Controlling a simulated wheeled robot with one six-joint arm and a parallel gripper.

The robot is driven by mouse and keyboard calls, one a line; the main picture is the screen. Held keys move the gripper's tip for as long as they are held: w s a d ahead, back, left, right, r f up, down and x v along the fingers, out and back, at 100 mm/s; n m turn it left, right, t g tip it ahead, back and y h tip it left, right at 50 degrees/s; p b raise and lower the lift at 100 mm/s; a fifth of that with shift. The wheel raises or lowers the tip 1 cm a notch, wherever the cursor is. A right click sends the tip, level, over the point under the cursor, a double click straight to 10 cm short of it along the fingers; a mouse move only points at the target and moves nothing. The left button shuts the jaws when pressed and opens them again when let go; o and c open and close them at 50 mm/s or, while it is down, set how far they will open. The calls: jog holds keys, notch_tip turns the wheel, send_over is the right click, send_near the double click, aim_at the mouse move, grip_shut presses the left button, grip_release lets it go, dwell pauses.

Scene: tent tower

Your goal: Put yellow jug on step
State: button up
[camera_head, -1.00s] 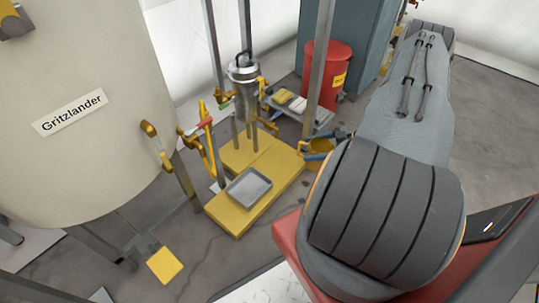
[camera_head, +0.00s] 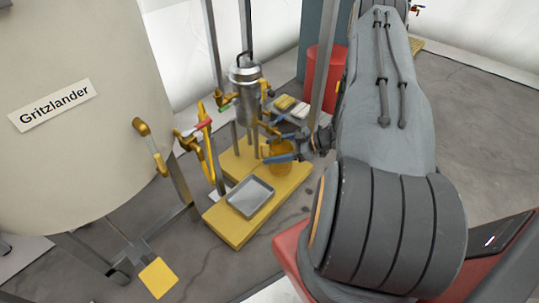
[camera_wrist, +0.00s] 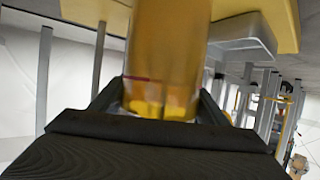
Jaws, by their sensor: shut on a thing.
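The yellow jug (camera_head: 280,163) is held by my gripper (camera_head: 282,150), whose blue fingers show on both sides of it. In the wrist view the jug (camera_wrist: 168,45) stands large between the dark fingers (camera_wrist: 163,100), and part of it is cut off by the frame. The step (camera_head: 233,226) is a low yellow platform on the floor. In the head view the jug overlaps the step's back right part. I cannot tell whether it touches the step or hangs above it.
A grey tray (camera_head: 250,196) lies on the step's front part. A silver vessel (camera_head: 244,95) with yellow taps stands behind it. A large cream tank (camera_head: 75,150) is at the left. A red drum (camera_head: 318,75) and a metal post (camera_head: 325,70) stand behind my arm.

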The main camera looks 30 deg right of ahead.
jog(key=shift+w+a+f+b, duration=0.35)
jog(key=shift+a+f+b, duration=0.15)
jog(key=shift+f+b, duration=0.25)
jog(key=shift+f, duration=0.2)
jog(key=o, duration=1.2)
jog(key=shift+r, duration=0.15)
jog(key=shift+s+d+r+p, duration=0.2)
jog(key=shift+d+p, duration=0.1)
jog(key=p+v, duration=0.4)
jog(key=v, duration=0.7)
jog(key=shift+s+d, duration=0.1)
jog(key=shift+s, duration=0.05)
